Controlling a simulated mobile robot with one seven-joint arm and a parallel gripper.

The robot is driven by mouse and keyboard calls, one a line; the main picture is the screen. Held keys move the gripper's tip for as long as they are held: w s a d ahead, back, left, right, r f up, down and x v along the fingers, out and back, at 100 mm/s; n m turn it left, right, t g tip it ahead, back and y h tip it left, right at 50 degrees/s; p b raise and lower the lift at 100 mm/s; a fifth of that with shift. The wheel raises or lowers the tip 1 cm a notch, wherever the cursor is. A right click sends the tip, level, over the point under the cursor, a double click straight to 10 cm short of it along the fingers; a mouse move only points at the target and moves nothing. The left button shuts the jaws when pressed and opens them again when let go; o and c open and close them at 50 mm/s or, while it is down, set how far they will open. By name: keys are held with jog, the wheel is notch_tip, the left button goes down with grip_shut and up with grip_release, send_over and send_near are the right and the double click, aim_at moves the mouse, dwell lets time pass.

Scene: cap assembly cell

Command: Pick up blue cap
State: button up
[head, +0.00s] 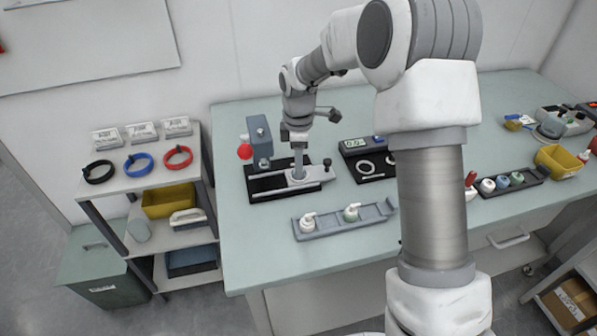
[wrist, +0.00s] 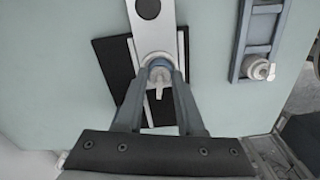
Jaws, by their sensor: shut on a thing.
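In the head view my gripper (head: 298,174) points down at the same fixture (head: 262,184), which has a blue-grey press head and a red knob. The cap is hidden or too small to make out there.
A dark rack (head: 530,181) with several coloured items is farther right. Bare table lies left of the tray.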

jog(key=shift+r, duration=0.55)
jog(key=r, duration=0.3)
jog(key=shift+s+d+r+p, duration=0.15)
jog(key=shift+d+r+p, duration=0.15)
jog(key=s+d+r, duration=0.6)
jog(key=s+d, duration=0.1)
jog(key=s+d+f+m+p, duration=0.4)
jog(key=d+p, duration=0.4)
jog(key=d, duration=0.1)
jog(key=shift+f+b, duration=2.7)
jog(key=shift+f, duration=0.6)
jog(key=shift+f, duration=0.3)
jog(key=shift+f+b, duration=0.3)
jog(key=shift+b, duration=0.15)
jog(key=shift+f, duration=0.1)
